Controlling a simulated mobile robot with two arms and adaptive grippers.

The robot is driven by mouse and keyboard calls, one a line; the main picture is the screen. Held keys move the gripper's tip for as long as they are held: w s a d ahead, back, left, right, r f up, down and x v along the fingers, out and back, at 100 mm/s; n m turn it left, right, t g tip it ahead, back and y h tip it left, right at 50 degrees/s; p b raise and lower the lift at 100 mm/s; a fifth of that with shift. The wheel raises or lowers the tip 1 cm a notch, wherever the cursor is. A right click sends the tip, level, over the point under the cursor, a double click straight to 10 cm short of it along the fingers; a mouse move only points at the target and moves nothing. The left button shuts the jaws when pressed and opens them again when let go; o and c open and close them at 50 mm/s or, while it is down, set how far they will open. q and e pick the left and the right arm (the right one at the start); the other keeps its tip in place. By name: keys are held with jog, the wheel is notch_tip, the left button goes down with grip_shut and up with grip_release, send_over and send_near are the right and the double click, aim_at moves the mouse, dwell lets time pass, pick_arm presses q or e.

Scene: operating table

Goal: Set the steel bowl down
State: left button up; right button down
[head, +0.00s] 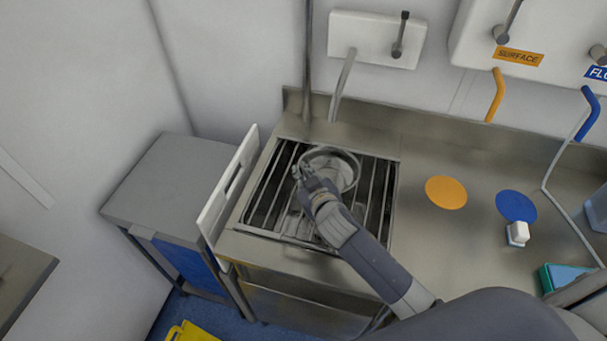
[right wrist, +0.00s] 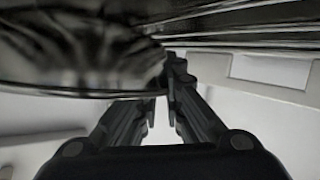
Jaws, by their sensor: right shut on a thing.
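The steel bowl (head: 343,165) is over the barred rack of the sink in the head view. My right gripper (head: 304,172) is shut on the bowl's left rim. In the right wrist view the bowl (right wrist: 75,60) fills the upper left, with its rim between the fingers of my right gripper (right wrist: 165,95). I cannot tell whether the bowl touches the bars. My left gripper is not in view.
The barred sink rack (head: 265,195) is set in a steel counter (head: 420,240). A white upright panel (head: 228,185) stands at its left edge. A tall pipe and a spout (head: 342,85) rise behind. Orange (head: 446,192) and blue (head: 516,206) discs lie to the right.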

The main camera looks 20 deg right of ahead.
jog(key=shift+f, duration=0.1)
jog(key=c, duration=1.9)
grip_release()
jog(key=shift+o, duration=1)
jog(key=shift+s, duration=0.2)
jog(key=b+v, duration=0.1)
jog(key=v, duration=1)
jog(key=shift+w, duration=0.1)
jog(key=shift+s+r, duration=0.35)
jog(key=shift+s, duration=0.05)
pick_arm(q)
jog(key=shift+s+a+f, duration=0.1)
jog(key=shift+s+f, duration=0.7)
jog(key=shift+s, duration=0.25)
